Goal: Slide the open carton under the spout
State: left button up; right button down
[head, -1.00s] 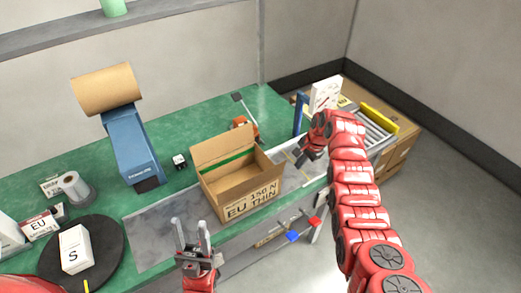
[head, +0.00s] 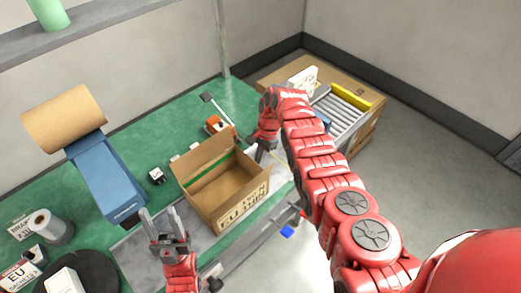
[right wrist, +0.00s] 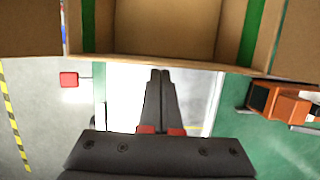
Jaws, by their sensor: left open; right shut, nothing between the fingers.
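My left gripper (head: 158,211) is open and empty, front-left of the carton. My right gripper (head: 262,153) is shut and empty by the carton's right side. In the right wrist view its closed fingers (right wrist: 160,72) point at the carton (right wrist: 170,30); contact is unclear.
A grey plate (head: 135,255) lies on the green bench (head: 140,135) between machine and carton, mostly clear. A small black-and-white box (head: 156,176) and an orange tool (head: 217,124) sit behind. A roller conveyor (head: 340,115) is at the right.

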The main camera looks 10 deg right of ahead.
jog(key=shift+a+f, duration=0.15)
jog(key=shift+f, duration=0.45)
jog(key=shift+s+a+f+b, duration=0.1)
jog(key=shift+f+b, duration=0.2)
jog(key=shift+f, duration=0.3)
